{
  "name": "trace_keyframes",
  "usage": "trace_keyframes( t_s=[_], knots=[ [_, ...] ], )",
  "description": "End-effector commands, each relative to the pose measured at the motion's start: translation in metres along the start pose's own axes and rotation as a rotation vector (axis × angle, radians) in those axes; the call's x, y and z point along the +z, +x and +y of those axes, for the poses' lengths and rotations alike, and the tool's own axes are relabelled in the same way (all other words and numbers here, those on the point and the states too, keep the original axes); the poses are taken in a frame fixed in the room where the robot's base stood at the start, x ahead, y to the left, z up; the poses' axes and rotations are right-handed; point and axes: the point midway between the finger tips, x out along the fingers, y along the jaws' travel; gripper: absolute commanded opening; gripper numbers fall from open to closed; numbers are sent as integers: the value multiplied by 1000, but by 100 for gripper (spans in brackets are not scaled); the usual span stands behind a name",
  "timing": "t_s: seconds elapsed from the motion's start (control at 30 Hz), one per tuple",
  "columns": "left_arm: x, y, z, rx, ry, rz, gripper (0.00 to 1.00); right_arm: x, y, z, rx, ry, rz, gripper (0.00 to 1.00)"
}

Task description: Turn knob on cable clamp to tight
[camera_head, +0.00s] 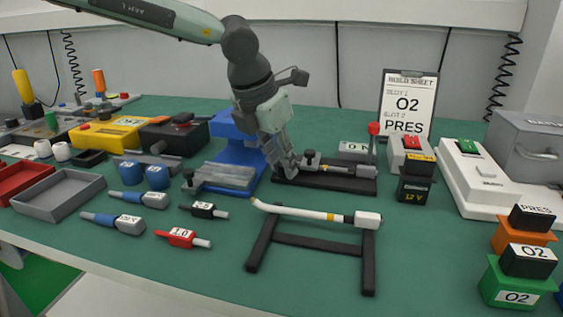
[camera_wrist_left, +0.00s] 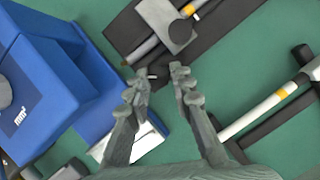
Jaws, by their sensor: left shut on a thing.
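The cable clamp fixture (camera_head: 340,172) is a black base with a grey block, a dark knob (camera_head: 310,157) near its left end and a red-topped post (camera_head: 373,130) at its right. My left gripper (camera_head: 287,172) points down at the left end of this fixture. In the left wrist view its fingertips (camera_wrist_left: 162,72) stand a little apart, just short of the grey block and its round knob (camera_wrist_left: 181,31). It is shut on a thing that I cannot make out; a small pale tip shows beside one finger. My right gripper is not in view.
A blue stand (camera_head: 235,130) is close behind and left of the gripper. A black rack (camera_head: 318,245) with a white cable lies in front. A build sheet (camera_head: 409,100) reading O2 and PRES stands behind. Connectors lie left; coloured blocks stand right.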

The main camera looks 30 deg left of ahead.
Motion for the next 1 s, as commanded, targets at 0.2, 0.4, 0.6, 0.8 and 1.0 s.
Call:
trace_keyframes(
  t_s=[0.2, 0.4, 0.6, 0.8, 1.0],
  knots=[
    [0, 0, 0, 1, 0, 0, 42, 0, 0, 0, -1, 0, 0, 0],
    [0, 0, 0, 1, -1, 0, 43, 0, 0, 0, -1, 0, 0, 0],
    [1, -8, 0, 1, -2, -2, 43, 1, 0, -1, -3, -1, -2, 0],
    [2, -44, 0, 1, -2, -6, 43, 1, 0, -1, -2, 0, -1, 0],
    [2, -86, 0, 2, -2, -6, 43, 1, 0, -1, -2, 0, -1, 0]
  ],
)
